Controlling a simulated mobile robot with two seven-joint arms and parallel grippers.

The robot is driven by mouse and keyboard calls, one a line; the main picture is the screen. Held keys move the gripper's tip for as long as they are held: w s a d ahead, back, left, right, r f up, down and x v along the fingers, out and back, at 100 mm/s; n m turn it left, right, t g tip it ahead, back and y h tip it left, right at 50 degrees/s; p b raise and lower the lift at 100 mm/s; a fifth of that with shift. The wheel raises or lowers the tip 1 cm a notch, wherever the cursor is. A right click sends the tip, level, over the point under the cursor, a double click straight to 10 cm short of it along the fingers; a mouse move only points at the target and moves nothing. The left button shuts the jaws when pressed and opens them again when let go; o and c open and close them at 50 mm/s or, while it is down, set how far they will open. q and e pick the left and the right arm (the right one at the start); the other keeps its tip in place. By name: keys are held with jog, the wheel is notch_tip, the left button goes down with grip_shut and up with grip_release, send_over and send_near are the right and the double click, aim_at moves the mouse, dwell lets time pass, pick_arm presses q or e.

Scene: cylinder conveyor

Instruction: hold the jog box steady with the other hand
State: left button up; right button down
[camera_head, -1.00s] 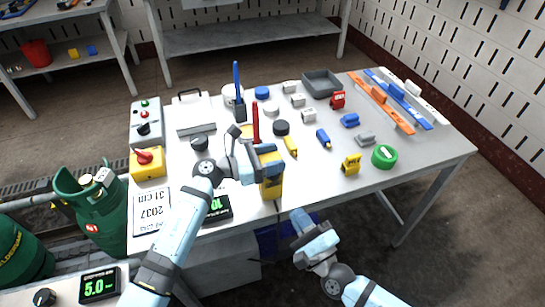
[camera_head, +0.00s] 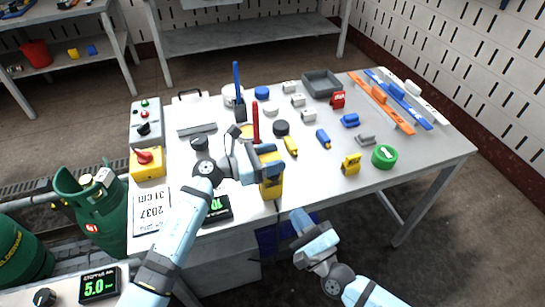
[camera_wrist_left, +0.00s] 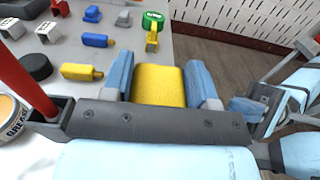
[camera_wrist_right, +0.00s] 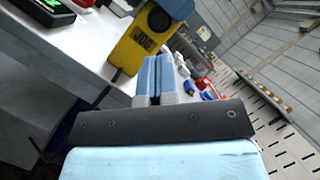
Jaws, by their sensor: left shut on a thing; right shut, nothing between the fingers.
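The yellow jog box (camera_head: 271,187) is upright at the table's front edge, with its dark-lettered label visible in the right wrist view (camera_wrist_right: 145,40). My left gripper (camera_head: 267,160) is shut on its upper part. In the left wrist view the yellow body (camera_wrist_left: 158,86) sits between the two blue fingers. My right gripper (camera_head: 299,217) is shut and empty, in front of the table edge and below and right of the jog box. In the right wrist view its closed fingertips (camera_wrist_right: 153,66) are just under the box in the picture, apparently apart from it.
Open floor lies in front.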

aim_at(274, 177)
dwell(0.7)
jog(key=s+m+t+h, duration=0.1)
jog(key=m+h, duration=0.1)
jog(key=h, duration=0.4)
jog(key=s+a+r+m+t+h, duration=0.1)
jog(key=m+h, duration=0.1)
jog(key=h, duration=0.5)
jog(key=s+r+m+t+h, duration=0.1)
jog(key=m+h, duration=0.2)
jog(key=h, duration=0.3)
jog(key=shift+a+r+h, duration=0.25)
jog(key=shift+a+h, duration=0.05)
jog(key=shift+a, duration=0.1)
jog(key=w+a, duration=0.2)
jog(key=w, duration=0.6)
jog(key=shift+w+a, duration=0.2)
jog(key=shift+w, duration=0.15)
dwell(0.8)
jog(key=shift+w+a, duration=0.1)
jog(key=shift+w, duration=0.15)
